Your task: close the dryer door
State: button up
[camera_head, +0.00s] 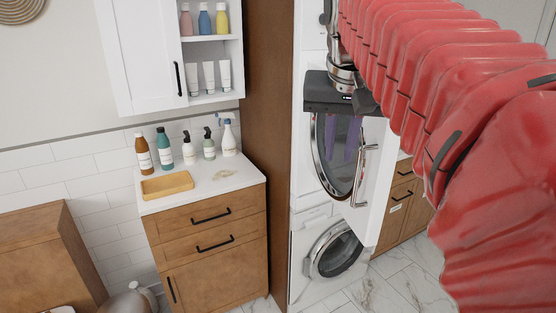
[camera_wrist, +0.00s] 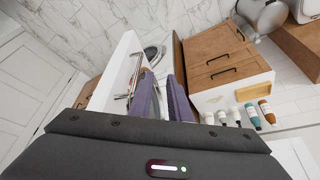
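The dryer (camera_head: 308,150) is the upper white machine in a stack. Its door, a white panel (camera_head: 377,175) with a silver bar handle (camera_head: 358,178), appears to stand open, swung out from the machine. The door also shows in the wrist view (camera_wrist: 110,75), nearly edge-on, with its handle (camera_wrist: 134,74) on the right. My gripper (camera_head: 341,155) hangs in front of the round silver-rimmed glass, left of the handle. Its two purple fingers (camera_wrist: 165,110) are parted with nothing visible between them. Contact with the door cannot be told.
A washer (camera_head: 335,252) with a round door sits below the dryer. A brown panel (camera_head: 268,110) borders the stack on the left. A wooden vanity (camera_head: 212,225) carries several bottles and a tray (camera_head: 167,186). Marble floor (camera_head: 400,270) lies open at lower right.

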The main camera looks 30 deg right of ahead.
jog(key=m, duration=0.2)
send_near(359, 164)
notch_tip(359, 164, up, 2)
jog(key=shift+s+a+g, duration=0.1)
jog(key=shift+a+g, duration=0.3)
jog(key=shift+a, duration=0.05)
jog(key=shift+f, duration=0.1)
jog(key=x, duration=1.3)
jog(key=shift+d+f, duration=0.2)
jog(key=shift+d, duration=0.1)
jog(key=shift+w, duration=0.25)
jog(key=shift+c, duration=0.2)
grip_shut()
